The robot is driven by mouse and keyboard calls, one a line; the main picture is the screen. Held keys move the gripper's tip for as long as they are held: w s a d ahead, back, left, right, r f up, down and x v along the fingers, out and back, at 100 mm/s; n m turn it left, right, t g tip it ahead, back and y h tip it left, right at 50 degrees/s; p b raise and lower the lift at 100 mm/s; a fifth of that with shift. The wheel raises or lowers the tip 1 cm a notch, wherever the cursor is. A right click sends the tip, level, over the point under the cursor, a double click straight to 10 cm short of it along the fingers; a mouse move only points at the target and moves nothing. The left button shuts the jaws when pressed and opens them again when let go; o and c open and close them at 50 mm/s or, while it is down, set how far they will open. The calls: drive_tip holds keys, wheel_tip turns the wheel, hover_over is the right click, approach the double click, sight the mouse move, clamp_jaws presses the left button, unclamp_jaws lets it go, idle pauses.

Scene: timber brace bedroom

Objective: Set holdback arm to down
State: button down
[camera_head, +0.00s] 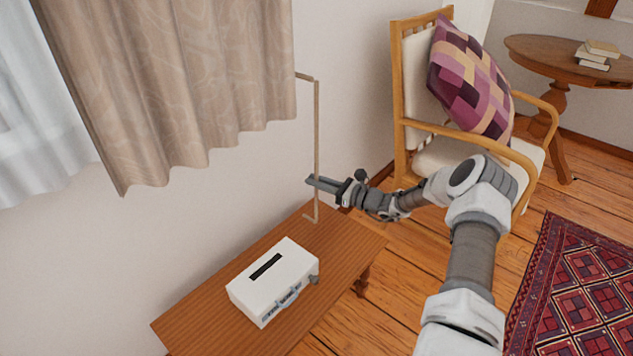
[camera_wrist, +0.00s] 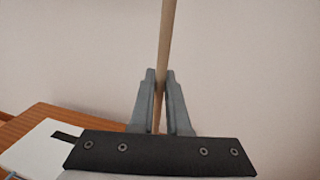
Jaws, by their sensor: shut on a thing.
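The holdback arm (camera_head: 317,140) is a thin beige rod by the wall, right of the curtain. It hangs upright, with a short bend at its top toward the curtain and a short bent foot low down. My gripper (camera_head: 312,181) is shut on its lower part. In the wrist view, the rod (camera_wrist: 167,40) rises between the two grey fingers of my gripper (camera_wrist: 160,85), leaning slightly. The rod's lower end is hidden there behind the gripper body.
A beige patterned curtain (camera_head: 190,80) hangs left of the rod. A wooden bench (camera_head: 215,300) below bears a white box (camera_head: 270,277). An armchair (camera_head: 408,100) with a patchwork cushion (camera_head: 470,80) stands right, before a round table (camera_head: 560,62). A red rug (camera_head: 585,285) lies at lower right.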

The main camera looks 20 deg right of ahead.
drive_tip(key=shift+w+d+r, duration=0.15)
drive_tip(key=shift+w+d, duration=0.05)
drive_tip(key=shift+d, duration=0.2)
drive_tip(key=c, duration=0.9)
unclamp_jaws()
drive_tip(key=shift+s, duration=0.15)
drive_tip(key=p+v, duration=0.4)
drive_tip(key=v, duration=1.3)
drive_tip(key=shift+s, duration=0.1)
